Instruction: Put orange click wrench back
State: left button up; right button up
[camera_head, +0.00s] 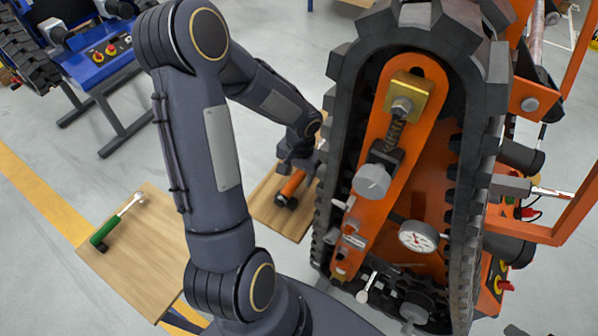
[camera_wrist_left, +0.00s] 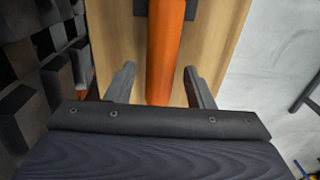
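The orange click wrench (camera_head: 292,185) lies on a wooden board, its orange handle partly hidden by my left arm and gripper. In the left wrist view the orange handle (camera_wrist_left: 165,50) runs up the middle between the fingers, with a dark block behind it at the top. My left gripper (camera_head: 297,162) is just above the handle. In the left wrist view my left gripper (camera_wrist_left: 160,82) is open, one finger on each side of the handle, with gaps on both sides. My right gripper is not in view.
The wooden board (camera_head: 265,211) stands close beside the black track (camera_head: 335,130) of an orange carrier (camera_head: 425,80). A green-handled wrench (camera_head: 105,233) lies on another wooden board (camera_head: 140,265) at left. A dial gauge (camera_head: 418,237) sits on the carrier. Grey floor lies between the boards.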

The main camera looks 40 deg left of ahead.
pick_arm(q)
notch_tip(320, 180, up, 12)
jog(key=shift+d, duration=0.2)
dwell(0.4)
dwell(0.5)
